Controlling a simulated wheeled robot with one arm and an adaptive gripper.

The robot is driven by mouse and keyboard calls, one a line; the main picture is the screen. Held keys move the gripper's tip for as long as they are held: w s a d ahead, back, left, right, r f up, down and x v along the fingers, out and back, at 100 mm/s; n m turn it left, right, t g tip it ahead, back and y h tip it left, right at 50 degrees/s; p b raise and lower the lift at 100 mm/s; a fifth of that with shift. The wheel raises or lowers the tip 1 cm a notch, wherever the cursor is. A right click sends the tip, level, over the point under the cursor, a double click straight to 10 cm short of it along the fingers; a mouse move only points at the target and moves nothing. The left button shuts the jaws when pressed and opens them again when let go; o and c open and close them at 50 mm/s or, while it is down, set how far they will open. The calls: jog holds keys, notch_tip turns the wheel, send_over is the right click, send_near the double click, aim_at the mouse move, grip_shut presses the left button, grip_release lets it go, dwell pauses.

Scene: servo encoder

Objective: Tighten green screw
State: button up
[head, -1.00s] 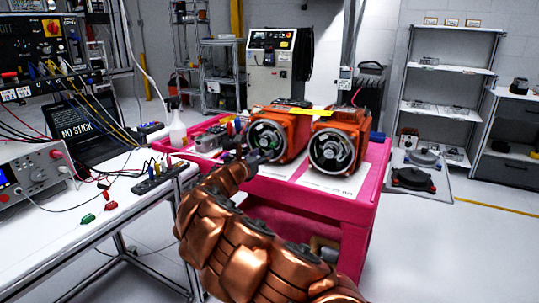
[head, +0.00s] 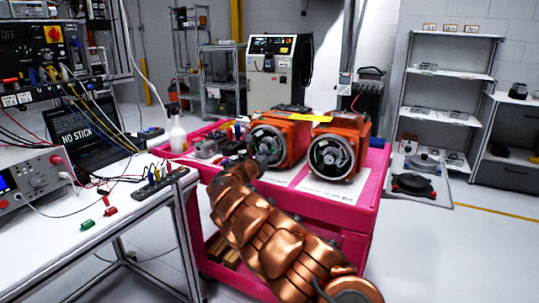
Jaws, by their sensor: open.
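Two orange servo motors stand side by side on a pink cart (head: 371,190), their round open ends facing me: the left motor (head: 292,138) and the right motor (head: 350,136). Dark parts and wiring show inside the metal rings. I cannot pick out a green screw at this size. My copper-coloured arm reaches up from the lower right. My gripper (head: 263,160), small and dark, is at the lower front of the left motor's ring and partly covers it. It is open, with nothing visible in it. I cannot tell whether it touches the motor.
Small parts and a white bottle (head: 178,135) are on the cart's left end. White sheets (head: 335,188) lie before the motors. A white workbench (head: 60,240) with instruments, cables and red and green connectors stands at left. Shelves (head: 440,95) are at back right. Floor at right is open.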

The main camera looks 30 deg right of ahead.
jog(key=shift+d, duration=0.1)
grip_shut()
dwell(0.4)
